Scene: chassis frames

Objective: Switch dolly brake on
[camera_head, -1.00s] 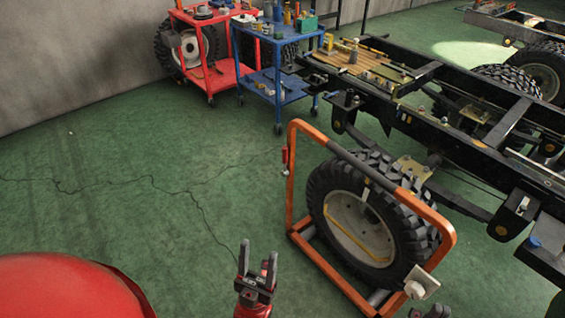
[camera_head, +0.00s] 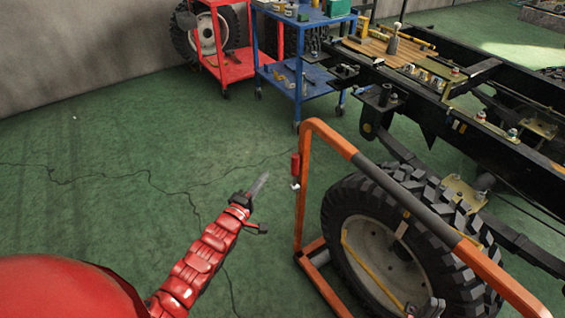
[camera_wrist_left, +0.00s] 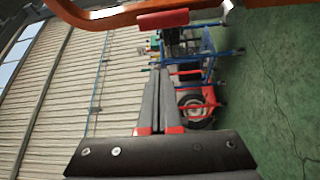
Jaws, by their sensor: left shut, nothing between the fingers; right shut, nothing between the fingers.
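The orange wheel dolly (camera_head: 335,138) stands on the floor with a large black tyre (camera_head: 372,225) in its frame. Its brake lever, with a red grip (camera_head: 295,165) and a pale end below, is on the dolly's left upright. In the left wrist view, the red grip (camera_wrist_left: 163,20) shows at the top, near the orange frame. My left gripper (camera_head: 260,184) is shut and empty, left of the lever and slightly lower in the picture, apart from it. Its fingers (camera_wrist_left: 160,95) point toward the grip. My right gripper (camera_head: 430,308) barely shows at the bottom edge, in front of the tyre.
The black chassis frame (camera_head: 520,165) stands to the right, behind the dolly. A blue cart (camera_head: 300,85) and a red cart (camera_head: 226,68) stand at the back with tools on them. The green floor on the left is clear.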

